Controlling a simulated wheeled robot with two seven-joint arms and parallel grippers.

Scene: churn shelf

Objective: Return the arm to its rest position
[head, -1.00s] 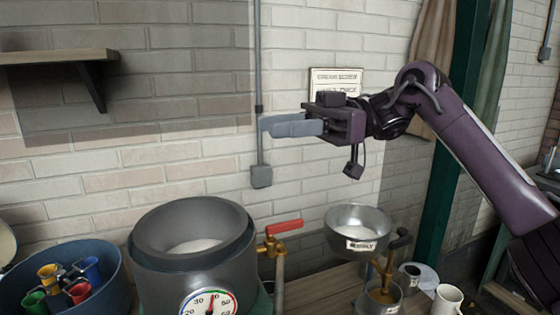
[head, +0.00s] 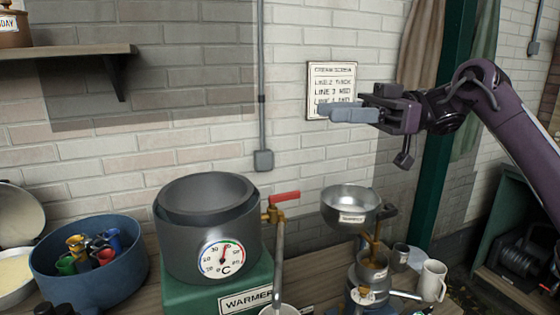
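My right arm comes in from the right, raised in front of the brick wall. Its gripper (head: 345,113) points left, high above the table and in front of the lower part of a wall sign (head: 332,80). The fingers look close together and side-on, and nothing shows hanging from them. Whether they are fully shut is not clear. My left arm and gripper are not in view.
Below stand a grey pot (head: 190,250) with a dial on a green warmer (head: 182,297), a red-handled tap (head: 285,197), a metal bowl (head: 340,203) and a white mug (head: 432,281). A blue tub (head: 90,285) holds several coloured cups. A shelf (head: 70,54) is upper left.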

